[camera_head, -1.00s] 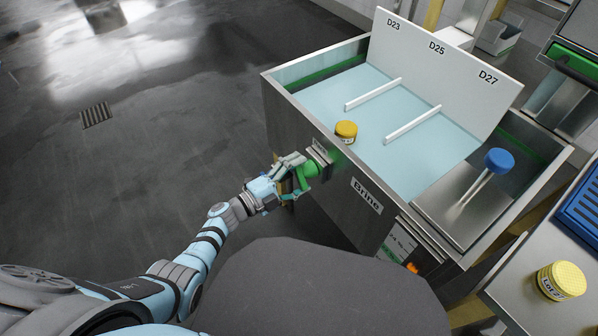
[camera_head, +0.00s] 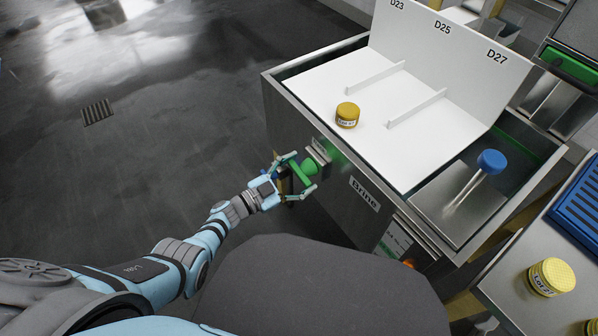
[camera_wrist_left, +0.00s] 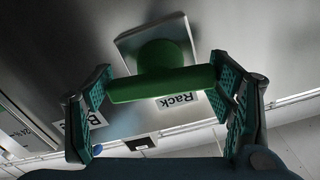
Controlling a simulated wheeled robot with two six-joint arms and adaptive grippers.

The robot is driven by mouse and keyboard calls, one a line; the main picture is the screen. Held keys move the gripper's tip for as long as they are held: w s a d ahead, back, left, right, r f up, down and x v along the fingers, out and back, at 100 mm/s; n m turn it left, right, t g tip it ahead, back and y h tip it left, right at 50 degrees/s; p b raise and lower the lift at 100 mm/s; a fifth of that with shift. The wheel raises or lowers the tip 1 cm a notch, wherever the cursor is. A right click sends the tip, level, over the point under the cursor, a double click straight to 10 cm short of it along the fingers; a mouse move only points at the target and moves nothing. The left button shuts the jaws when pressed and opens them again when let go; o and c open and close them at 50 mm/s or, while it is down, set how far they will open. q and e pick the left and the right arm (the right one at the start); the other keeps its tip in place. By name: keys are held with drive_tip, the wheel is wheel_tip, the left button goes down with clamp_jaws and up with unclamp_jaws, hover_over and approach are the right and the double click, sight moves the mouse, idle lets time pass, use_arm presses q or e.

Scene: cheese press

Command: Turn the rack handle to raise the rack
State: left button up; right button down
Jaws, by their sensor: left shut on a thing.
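The green rack handle (camera_head: 304,169) stands out from the front wall of the steel brine tank. The left wrist view shows its crossbar (camera_wrist_left: 160,84) close up, with a "Rack" label beside it. My left gripper (camera_head: 301,173) is shut on the handle, with one finger at each end of the crossbar. The white rack (camera_head: 325,90) is in the tank with its flat surface clear of the liquid. My right gripper is not in view.
A yellow "Lot 27" piece (camera_head: 551,277) and a blue tray (camera_head: 582,208) are on the right-hand counter. The floor to the left is open.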

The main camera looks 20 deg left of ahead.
use_arm(q)
drive_tip(key=shift+w+a+r+n, duration=0.15)
drive_tip(key=shift+w+r+n, duration=0.15)
drive_tip(key=shift+n, duration=0.2)
drive_tip(key=shift+s+n, duration=0.1)
drive_tip(key=shift+n, duration=0.2)
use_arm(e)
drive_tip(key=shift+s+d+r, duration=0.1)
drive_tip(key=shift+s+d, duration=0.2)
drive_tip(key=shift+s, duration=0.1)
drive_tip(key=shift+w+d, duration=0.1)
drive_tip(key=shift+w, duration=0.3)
use_arm(q)
drive_tip(key=o, duration=0.9)
drive_tip(key=shift+o, duration=0.9)
drive_tip(key=shift+a+f, duration=0.1)
drive_tip(key=shift+f, duration=0.1)
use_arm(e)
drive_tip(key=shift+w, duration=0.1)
